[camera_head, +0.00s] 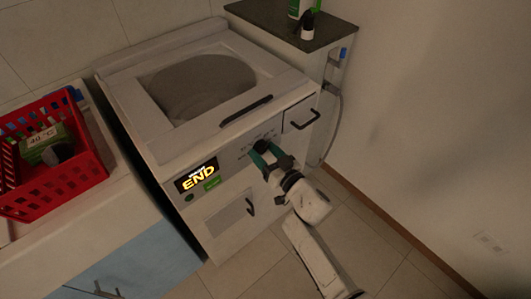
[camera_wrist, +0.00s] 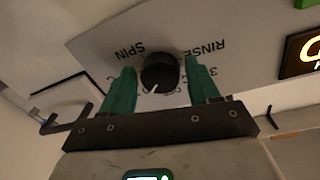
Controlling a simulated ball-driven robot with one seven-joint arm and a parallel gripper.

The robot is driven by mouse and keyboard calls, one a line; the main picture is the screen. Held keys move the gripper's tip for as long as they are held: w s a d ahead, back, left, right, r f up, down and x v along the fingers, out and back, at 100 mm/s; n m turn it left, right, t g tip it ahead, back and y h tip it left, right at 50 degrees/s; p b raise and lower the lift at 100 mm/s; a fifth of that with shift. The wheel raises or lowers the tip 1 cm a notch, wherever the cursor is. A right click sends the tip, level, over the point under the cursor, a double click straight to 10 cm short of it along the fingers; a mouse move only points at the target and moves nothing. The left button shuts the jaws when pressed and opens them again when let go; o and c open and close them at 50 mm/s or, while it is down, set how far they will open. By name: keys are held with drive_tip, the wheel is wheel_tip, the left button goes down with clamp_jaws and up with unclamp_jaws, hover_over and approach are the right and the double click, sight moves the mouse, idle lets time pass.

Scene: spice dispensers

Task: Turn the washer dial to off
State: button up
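The washer (camera_head: 150,125) is a white top-loader with its front panel facing me. The dial (camera_head: 262,146) also shows in the head view, partly behind my fingers. My gripper (camera_wrist: 161,88) has its two green fingers apart, one on each side of the dial. Gaps show between the fingers and the knob in the wrist view. In the head view my gripper (camera_head: 266,158) is at the panel. Some dial labels are hidden.
A lit display (camera_head: 197,177) reads END, left of the dial. Black handles (camera_head: 300,121) stick out nearby. A red basket (camera_head: 55,155) with a green 40 °C package stands on the left counter. A dark shelf (camera_head: 290,22) with bottles is behind right. The right floor is clear.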

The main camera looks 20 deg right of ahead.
drive_tip(key=c, duration=0.8)
drive_tip(key=shift+n, duration=0.3)
drive_tip(key=n+b, duration=0.1)
drive_tip(key=n, duration=0.3)
drive_tip(key=shift+d+f, duration=0.1)
drive_tip(key=n+b, duration=0.1)
drive_tip(key=n, duration=0.4)
drive_tip(key=shift+d+y, duration=0.1)
drive_tip(key=shift+y, duration=0.2)
drive_tip(key=shift+n, duration=0.3)
drive_tip(key=o, duration=1.1)
